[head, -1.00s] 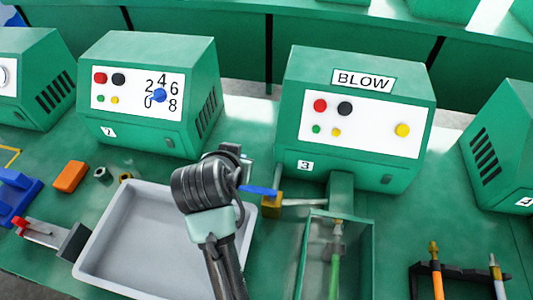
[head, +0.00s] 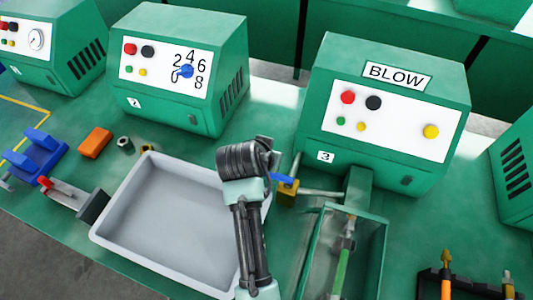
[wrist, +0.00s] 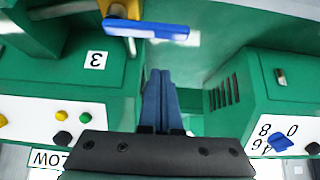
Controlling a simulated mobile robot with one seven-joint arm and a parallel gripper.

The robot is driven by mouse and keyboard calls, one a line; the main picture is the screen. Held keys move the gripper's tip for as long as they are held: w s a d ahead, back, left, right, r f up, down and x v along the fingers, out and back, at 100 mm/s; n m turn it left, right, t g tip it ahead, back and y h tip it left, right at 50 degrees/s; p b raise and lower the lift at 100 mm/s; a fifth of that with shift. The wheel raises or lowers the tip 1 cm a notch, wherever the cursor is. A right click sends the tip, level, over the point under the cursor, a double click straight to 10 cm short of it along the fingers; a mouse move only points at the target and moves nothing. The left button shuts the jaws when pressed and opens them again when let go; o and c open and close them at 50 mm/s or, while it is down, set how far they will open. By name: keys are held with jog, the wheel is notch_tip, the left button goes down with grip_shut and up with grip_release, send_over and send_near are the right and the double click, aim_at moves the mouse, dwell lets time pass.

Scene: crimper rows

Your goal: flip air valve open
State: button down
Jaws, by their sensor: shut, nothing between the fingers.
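The air valve is a small brass body (head: 287,196) on a pipe, left of the post in front of machine 3. Its blue lever (head: 284,180) points left from the body, towards my arm. In the wrist view the blue lever (wrist: 147,30) lies sideways near the top, with the brass body (wrist: 122,8) at its left end. My gripper (wrist: 160,72) is shut and empty. Its blue-grey fingertips appear below the lever in that view, with a visible gap. In the head view my wrist hides the fingers and may cover the lever's tip.
Machine 3, labelled BLOW (head: 397,76), stands behind the valve, and machine 2 (head: 185,75) stands to its left. A grey tray (head: 125,215) lies left of and under my arm. A clear-walled green box (head: 375,250) stands right of the valve.

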aim_at(275, 177)
jog(key=shift+s+a+f+p, duration=0.1)
jog(key=shift+s+f+p, duration=0.15)
jog(key=shift+f, duration=0.35)
jog(key=shift+s+a+f+p, duration=0.15)
jog(key=shift+f+p, duration=0.15)
jog(key=shift+f, duration=0.25)
jog(key=shift+s+d+f+p, duration=0.1)
jog(key=shift+s+f+p, duration=0.15)
jog(key=shift+f, duration=0.35)
jog(key=shift+w, duration=0.1)
